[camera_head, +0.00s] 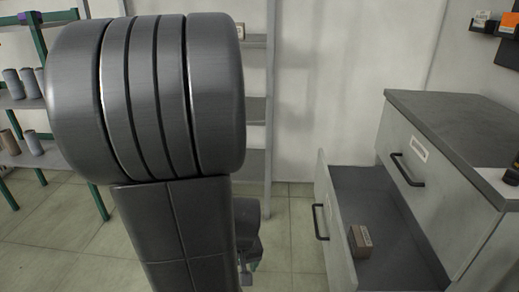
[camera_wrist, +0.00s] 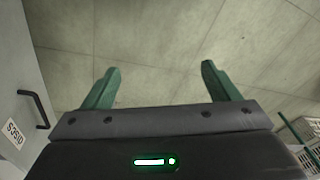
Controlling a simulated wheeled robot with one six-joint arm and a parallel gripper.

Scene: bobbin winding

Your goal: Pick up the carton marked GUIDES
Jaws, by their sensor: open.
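A small brown carton (camera_head: 360,241) with a pale label lies inside the open lower drawer of the grey cabinet. The label is too small to read, so I cannot tell if it says GUIDES. My gripper (camera_wrist: 160,69) is open and empty, its two green fingers apart over bare floor in the wrist view. In the head view my arm hides most of it, left of the drawer and apart from it. No carton shows between the fingers.
The drawer (camera_head: 322,222) juts out from the cabinet (camera_head: 445,175). Small boxes (camera_head: 484,19) sit on a wall shelf at upper right. A green-framed rack (camera_head: 95,185) with grey spools stands left. A handled front (camera_wrist: 18,75) edges the wrist view. Open floor lies between.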

